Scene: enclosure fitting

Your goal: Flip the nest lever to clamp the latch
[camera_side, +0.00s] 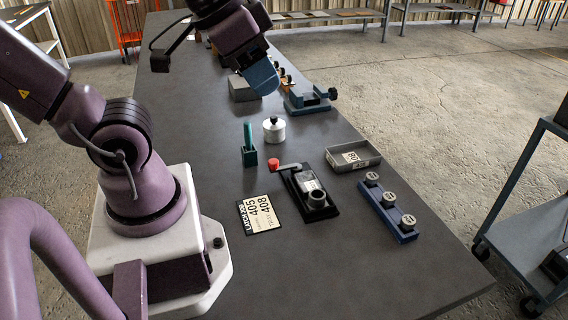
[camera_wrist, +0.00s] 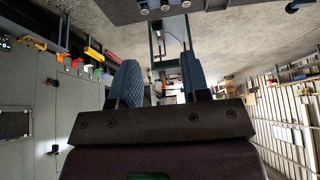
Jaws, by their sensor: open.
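The nest (camera_side: 329,211) is a black base on the table in the side view, with a pale labelled part and a grey round piece in it. Its lever (camera_side: 290,167) sticks out to the left from the nest's far end and has a red knob (camera_side: 273,164). I cannot tell which piece is the latch. My gripper (camera_side: 268,88) is above the table, well behind the nest and apart from it. In the wrist view my gripper (camera_wrist: 160,80) has its two blue fingers spread, with nothing between them. The nest and lever are not recognisable there.
A grey tray (camera_side: 367,165) and a blue rack (camera_side: 389,214) with round pieces stand right of the nest. A green holder (camera_side: 249,155), white canister (camera_side: 274,130), grey block (camera_side: 238,91) and blue fixture (camera_side: 309,104) stand farther back. A label card (camera_side: 258,215) lies left. The front table is clear.

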